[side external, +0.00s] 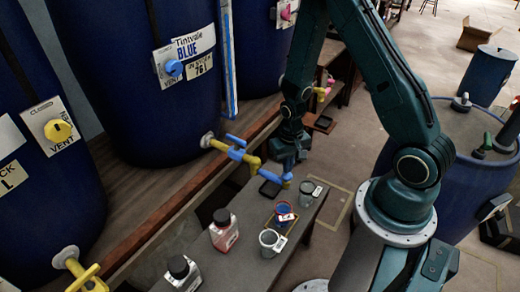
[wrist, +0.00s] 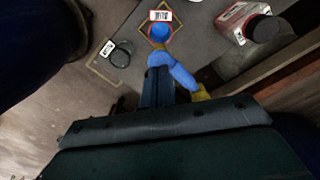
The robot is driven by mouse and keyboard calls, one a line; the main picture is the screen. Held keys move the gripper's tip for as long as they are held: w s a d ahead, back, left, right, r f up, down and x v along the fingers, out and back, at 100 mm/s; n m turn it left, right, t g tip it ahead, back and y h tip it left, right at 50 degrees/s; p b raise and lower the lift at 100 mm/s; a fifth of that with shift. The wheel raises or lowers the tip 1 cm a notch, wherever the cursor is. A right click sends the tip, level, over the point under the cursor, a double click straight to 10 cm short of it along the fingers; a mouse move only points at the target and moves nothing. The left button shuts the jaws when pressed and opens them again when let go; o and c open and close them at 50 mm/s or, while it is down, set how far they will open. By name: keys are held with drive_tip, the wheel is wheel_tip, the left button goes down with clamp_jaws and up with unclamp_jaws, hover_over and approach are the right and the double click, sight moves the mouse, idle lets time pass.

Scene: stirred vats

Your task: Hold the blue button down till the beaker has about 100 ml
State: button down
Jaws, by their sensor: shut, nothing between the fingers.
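The blue vat (side external: 150,70), labelled Tintvale BLUE, feeds a yellow and blue tap (side external: 236,147) that reaches over the bench. A small beaker with blue inside (side external: 283,208) stands under the blue spout (side external: 286,180), on a yellow-outlined square. The spout and tap body also show in the wrist view (wrist: 175,70). I cannot make out a separate blue button or read the beaker's level. My gripper (side external: 287,168) points down at the tap's blue end, shut and empty. Its fingers (wrist: 158,76) appear right beside or against the blue part; contact is unclear.
A grey beaker (side external: 270,241) and a tagged glass (side external: 306,194) flank the blue beaker. A red bottle (side external: 223,235) and a black-capped bottle (side external: 183,274) stand nearer. A lidded blue barrel (side external: 445,165) stands at right.

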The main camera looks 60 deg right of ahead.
drive_tip(key=shift+f, duration=0.15)
drive_tip(key=shift+f, duration=1.15)
drive_tip(key=shift+r, duration=0.1)
idle(1.4)
wheel_tip(320, 180, up, 8)
idle(0.6)
idle(1.1)
